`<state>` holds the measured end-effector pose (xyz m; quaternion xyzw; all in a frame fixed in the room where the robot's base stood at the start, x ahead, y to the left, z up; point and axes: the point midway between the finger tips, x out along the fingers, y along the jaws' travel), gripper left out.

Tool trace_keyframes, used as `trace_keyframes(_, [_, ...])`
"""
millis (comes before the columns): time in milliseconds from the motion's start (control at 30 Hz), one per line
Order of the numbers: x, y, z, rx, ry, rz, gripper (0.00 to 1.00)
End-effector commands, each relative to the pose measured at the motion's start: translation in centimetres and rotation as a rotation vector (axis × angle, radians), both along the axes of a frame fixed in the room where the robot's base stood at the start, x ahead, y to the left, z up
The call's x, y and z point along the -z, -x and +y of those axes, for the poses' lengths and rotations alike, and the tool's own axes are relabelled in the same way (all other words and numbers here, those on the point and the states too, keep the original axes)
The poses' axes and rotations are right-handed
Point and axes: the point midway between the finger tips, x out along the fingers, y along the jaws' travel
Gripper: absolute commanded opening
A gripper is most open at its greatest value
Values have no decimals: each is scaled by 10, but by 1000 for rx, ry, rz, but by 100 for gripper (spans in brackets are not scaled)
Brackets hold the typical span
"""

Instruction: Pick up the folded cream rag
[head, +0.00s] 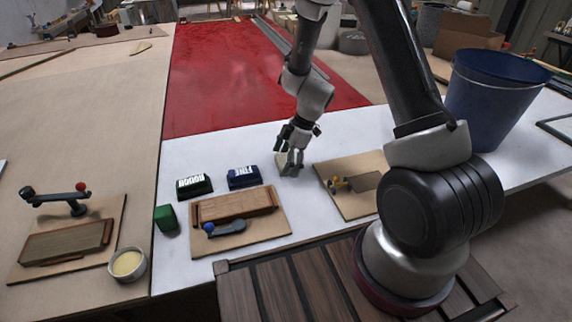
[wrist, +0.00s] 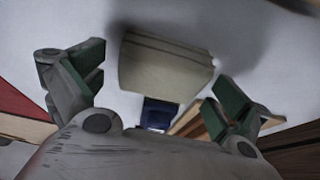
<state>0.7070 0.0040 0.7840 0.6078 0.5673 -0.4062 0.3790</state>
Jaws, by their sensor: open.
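The folded cream rag (wrist: 165,68) lies on the white surface. In the wrist view it is just beyond and between my fingertips, with clear space on both sides. In the head view the rag (head: 286,160) is partly hidden behind my gripper (head: 293,165). My gripper points down over it, and its fingers are spread with nothing between them. The green-padded fingertips (wrist: 158,90) also show apart in the wrist view. I cannot tell how high they are above the surface.
Dark blocks, one labelled ROUGH (head: 194,186) and one labelled FINE (head: 244,177), sit left of the rag. Boards with wooden pieces and clamps lie in front (head: 245,240) and right (head: 345,205). A green block (head: 166,218), a bowl (head: 128,264) and a blue bucket (head: 490,105) stand farther out.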

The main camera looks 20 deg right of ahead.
Motion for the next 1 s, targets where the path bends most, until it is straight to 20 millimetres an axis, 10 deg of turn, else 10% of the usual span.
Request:
trace_keyframes(367, [-1,0,0,1,0,0,52])
trace_keyframes(700, [-6,-1,0,1,-1,-2,52])
trace_keyframes(1000, [-64,-1,0,-2,-1,-6,52])
